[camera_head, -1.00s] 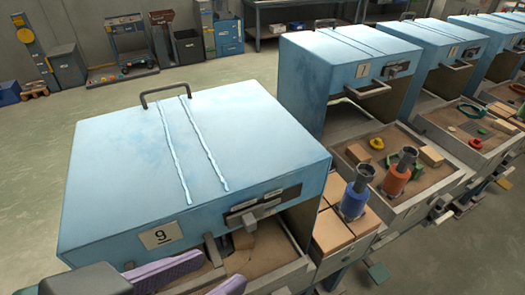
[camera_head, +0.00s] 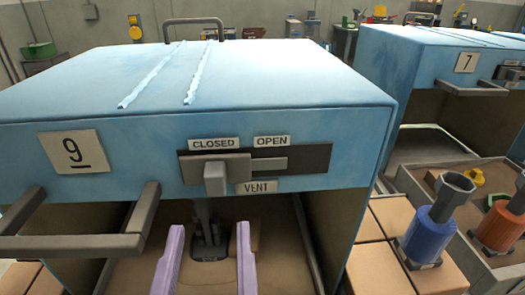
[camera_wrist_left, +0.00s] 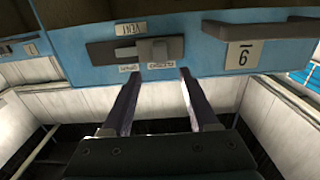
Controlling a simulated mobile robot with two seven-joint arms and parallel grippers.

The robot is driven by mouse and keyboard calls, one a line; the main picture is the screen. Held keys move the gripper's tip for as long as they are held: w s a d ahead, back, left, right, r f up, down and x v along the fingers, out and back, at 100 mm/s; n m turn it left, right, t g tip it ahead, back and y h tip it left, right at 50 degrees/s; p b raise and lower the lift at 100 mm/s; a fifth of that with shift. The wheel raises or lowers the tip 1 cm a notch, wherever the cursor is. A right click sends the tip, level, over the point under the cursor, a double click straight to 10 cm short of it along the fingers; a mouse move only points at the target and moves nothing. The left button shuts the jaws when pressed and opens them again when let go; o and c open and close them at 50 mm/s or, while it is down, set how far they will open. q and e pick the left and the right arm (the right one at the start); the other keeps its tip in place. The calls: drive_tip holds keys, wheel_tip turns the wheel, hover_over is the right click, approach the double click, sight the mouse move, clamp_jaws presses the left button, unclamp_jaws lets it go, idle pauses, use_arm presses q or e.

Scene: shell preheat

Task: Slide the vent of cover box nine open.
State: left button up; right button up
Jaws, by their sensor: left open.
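Cover box nine (camera_head: 300,95) is a pale blue box with a "9" plate, open below its front edge. Its vent is a dark slot plate (camera_head: 310,158) with a grey slider whose knob (camera_head: 215,178) sits at the left, under the CLOSED label. The OPEN label (camera_head: 271,141) is to the right. My left gripper (camera_head: 210,228) has two purple fingers, open and empty, just below the knob in the head view. In the left wrist view, which is upside down, the knob (camera_wrist_left: 151,50) lies beyond the gap between the fingertips (camera_wrist_left: 159,74). My right gripper is not in view.
A grey bar handle (camera_head: 80,240) juts from the box front at the left. Box seven (camera_head: 430,60) stands to the right. Blue (camera_head: 430,235) and orange (camera_head: 498,225) cylindrical parts stand between, near tan blocks (camera_head: 380,270).

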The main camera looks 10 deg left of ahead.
sight(213, 181)
use_arm(q)
drive_tip(key=x, duration=0.8)
drive_tip(key=shift+w+a, duration=0.15)
drive_tip(key=shift+w, duration=0.2)
clamp_jaws()
drive_tip(key=shift+r, duration=0.1)
idle(0.8)
